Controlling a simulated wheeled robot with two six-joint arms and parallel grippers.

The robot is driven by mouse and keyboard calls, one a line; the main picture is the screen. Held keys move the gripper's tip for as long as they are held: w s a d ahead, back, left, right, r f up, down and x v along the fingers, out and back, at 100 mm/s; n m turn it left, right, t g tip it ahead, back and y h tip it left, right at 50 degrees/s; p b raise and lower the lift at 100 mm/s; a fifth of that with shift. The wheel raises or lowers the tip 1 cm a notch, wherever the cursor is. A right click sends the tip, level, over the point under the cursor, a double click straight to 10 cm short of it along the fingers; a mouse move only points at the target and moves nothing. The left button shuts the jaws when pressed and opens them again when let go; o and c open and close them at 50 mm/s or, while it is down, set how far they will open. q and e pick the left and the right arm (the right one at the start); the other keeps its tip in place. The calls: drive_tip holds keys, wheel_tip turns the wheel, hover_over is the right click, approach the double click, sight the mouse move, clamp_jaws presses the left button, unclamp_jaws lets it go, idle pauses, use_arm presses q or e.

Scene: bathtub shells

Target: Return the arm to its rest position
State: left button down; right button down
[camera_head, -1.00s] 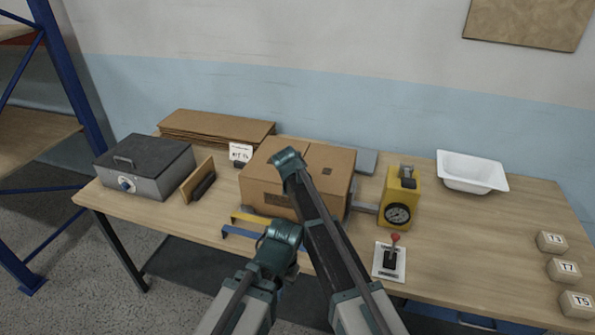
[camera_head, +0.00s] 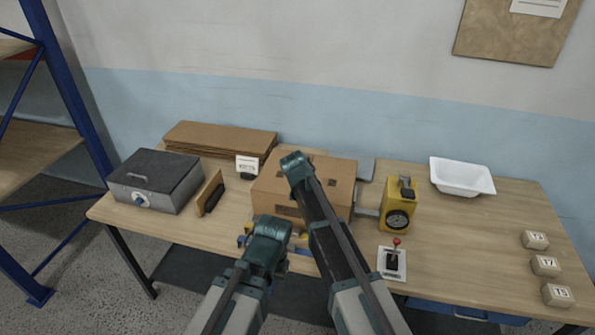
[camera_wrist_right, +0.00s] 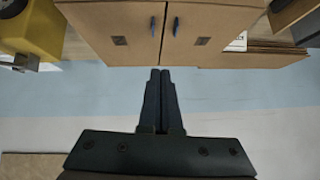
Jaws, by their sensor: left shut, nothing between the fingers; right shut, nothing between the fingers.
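My left arm comes up from the bottom of the head view, and its left gripper (camera_head: 270,228) is at the teal end in front of the table's front edge. It is shut and empty; its fingertips are hard to make out. My right arm (camera_head: 325,220) reaches up beside it, overlapping the cardboard box (camera_head: 335,170) in the picture. In the right wrist view, which is upside down, my right gripper (camera_wrist_right: 160,72) is shut with its two dark fingers together and nothing between them. The box (camera_wrist_right: 100,30) shows just beyond the fingertips; I cannot tell the gap.
On the wooden table stand a grey metal box (camera_head: 155,182), flat cardboard (camera_head: 220,138), a yellow device with a dial (camera_head: 398,200), a red-knobbed lever (camera_head: 393,262), a white basin (camera_head: 462,176) and labelled blocks (camera_head: 545,265). A blue rack (camera_head: 75,110) stands left. Table between basin and blocks is clear.

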drive_tip(key=shift+d+f, duration=0.1)
drive_tip(key=s+d+f+n+g+y, duration=0.1)
drive_tip(key=s+d+f+g, duration=0.2)
drive_tip(key=s, duration=0.8)
drive_tip(key=s+d+f+n+g, duration=0.1)
drive_tip(key=s+d+g, duration=0.1)
drive_tip(key=s+d, duration=0.65)
drive_tip(key=s+d+f+n+g+y, duration=0.1)
drive_tip(key=s+d+f+g, duration=0.15)
drive_tip(key=s, duration=1.05)
drive_tip(key=s+a+f+n+g+h+b, duration=0.1)
drive_tip(key=s+a+f+n+b, duration=0.3)
drive_tip(key=a+f+b, duration=0.8)
drive_tip(key=shift+s+f+g+h+b, duration=0.35)
drive_tip(key=shift+s+f+b, duration=0.25)
drive_tip(key=shift+s, duration=0.25)
